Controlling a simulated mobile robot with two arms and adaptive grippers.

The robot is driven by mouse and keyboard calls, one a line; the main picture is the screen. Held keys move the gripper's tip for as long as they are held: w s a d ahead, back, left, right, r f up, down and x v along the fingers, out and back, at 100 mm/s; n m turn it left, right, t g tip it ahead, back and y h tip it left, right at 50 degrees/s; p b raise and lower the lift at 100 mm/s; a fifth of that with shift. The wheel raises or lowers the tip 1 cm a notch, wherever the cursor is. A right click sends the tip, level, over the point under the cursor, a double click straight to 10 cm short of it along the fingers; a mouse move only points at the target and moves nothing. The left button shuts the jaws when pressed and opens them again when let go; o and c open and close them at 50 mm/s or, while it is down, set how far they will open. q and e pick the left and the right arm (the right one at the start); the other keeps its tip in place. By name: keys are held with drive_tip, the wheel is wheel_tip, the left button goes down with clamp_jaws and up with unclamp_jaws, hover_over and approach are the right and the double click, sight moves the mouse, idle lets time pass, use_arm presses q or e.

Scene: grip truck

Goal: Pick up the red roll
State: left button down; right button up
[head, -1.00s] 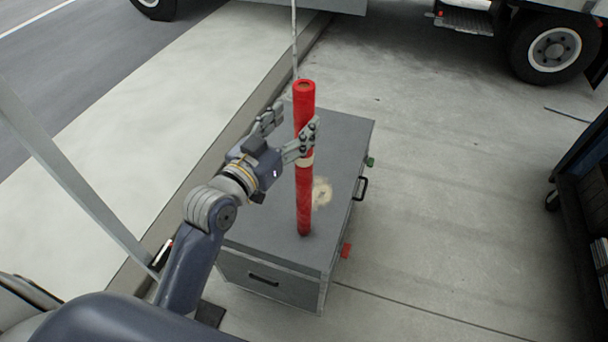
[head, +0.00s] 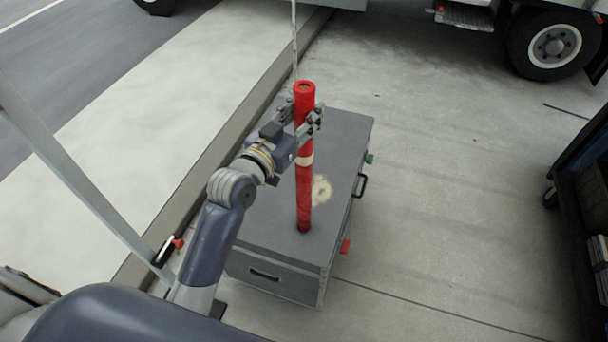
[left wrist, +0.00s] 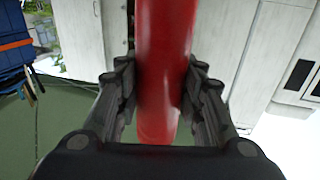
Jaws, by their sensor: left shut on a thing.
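The red roll (head: 305,180) is a long tube with a pale band around its middle. It stands upright on the lid of a grey case (head: 262,215). My left gripper (head: 304,118) is around the roll's upper part, below its top end, and is shut on it. In the left wrist view the roll (left wrist: 164,60) runs between the two fingers of the left gripper (left wrist: 160,95), with one finger on each side. My right gripper is not in view.
A truck with a large wheel (head: 548,46) stands at the back right. A dark cart (head: 583,165) is at the right edge. The concrete right of the case is largely clear.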

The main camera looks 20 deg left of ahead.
use_arm(q)
drive_tip(key=shift+r, duration=0.15)
drive_tip(key=shift+r+b, duration=0.35)
drive_tip(key=shift+r, duration=1.25)
drive_tip(key=shift+s+d+r, duration=0.1)
drive_tip(key=shift+s+d, duration=0.1)
drive_tip(key=shift+s, duration=0.6)
drive_tip(key=p, duration=0.2)
approach(302, 106)
drive_tip(key=s+d+r, duration=0.1)
drive_tip(key=d, duration=0.5)
drive_tip(key=shift+s+d+r+p, duration=0.1)
drive_tip(key=shift+s+r+p, duration=0.1)
drive_tip(key=shift+s+p, duration=0.85)
drive_tip(key=shift+s, duration=0.2)
